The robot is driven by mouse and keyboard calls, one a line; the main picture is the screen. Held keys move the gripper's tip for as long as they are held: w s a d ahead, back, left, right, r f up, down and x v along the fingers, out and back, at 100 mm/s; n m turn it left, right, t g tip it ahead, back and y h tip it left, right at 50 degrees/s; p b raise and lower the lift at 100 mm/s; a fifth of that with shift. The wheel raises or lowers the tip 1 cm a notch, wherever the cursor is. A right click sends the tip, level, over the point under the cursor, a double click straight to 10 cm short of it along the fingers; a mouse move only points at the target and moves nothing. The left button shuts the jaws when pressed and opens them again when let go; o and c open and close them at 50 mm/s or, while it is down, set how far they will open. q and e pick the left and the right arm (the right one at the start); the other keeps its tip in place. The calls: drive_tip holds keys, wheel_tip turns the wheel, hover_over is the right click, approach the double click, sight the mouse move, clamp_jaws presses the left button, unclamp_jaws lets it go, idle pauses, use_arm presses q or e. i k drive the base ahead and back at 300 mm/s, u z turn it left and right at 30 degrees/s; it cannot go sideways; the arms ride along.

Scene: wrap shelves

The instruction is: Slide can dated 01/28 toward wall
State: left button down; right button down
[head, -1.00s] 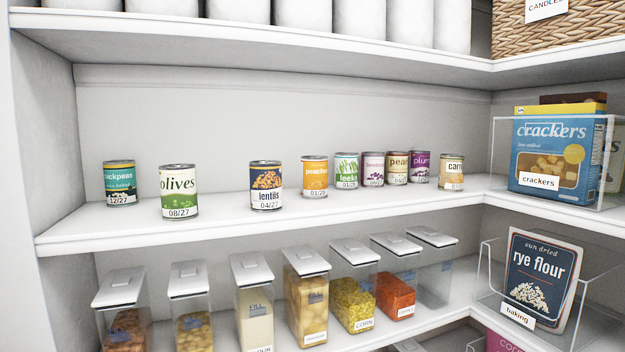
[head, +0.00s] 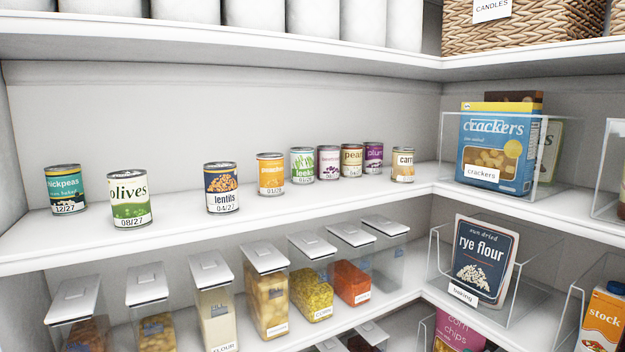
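Several cans stand upright on the middle white shelf (head: 330,199). From left to right I see chickpeas (head: 66,188) dated 12/27, olives (head: 129,196) dated 08/27 and lentils (head: 221,184) dated 04/27. An orange-labelled can (head: 271,174) has a date that looks like 01/28, in small print. The leeks can (head: 302,162) stands close to its right, its date too small to read surely. A pale can with a purple print (head: 328,160), pears (head: 352,160), plum (head: 373,157) and carrots (head: 402,164) follow. The shelf's back wall (head: 230,115) is behind them. Neither gripper is in view.
A clear bin with a crackers box (head: 493,155) stands on the right-hand shelf. Lidded containers such as corn (head: 312,290) fill the shelf below. A rye flour pack (head: 479,258) stands at lower right. Bare shelf lies between olives and lentils.

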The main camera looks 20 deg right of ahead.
sight(270, 165)
drive_tip(key=z, duration=2.45)
drive_tip(key=i, duration=1.05)
drive_tip(key=u, duration=2.7)
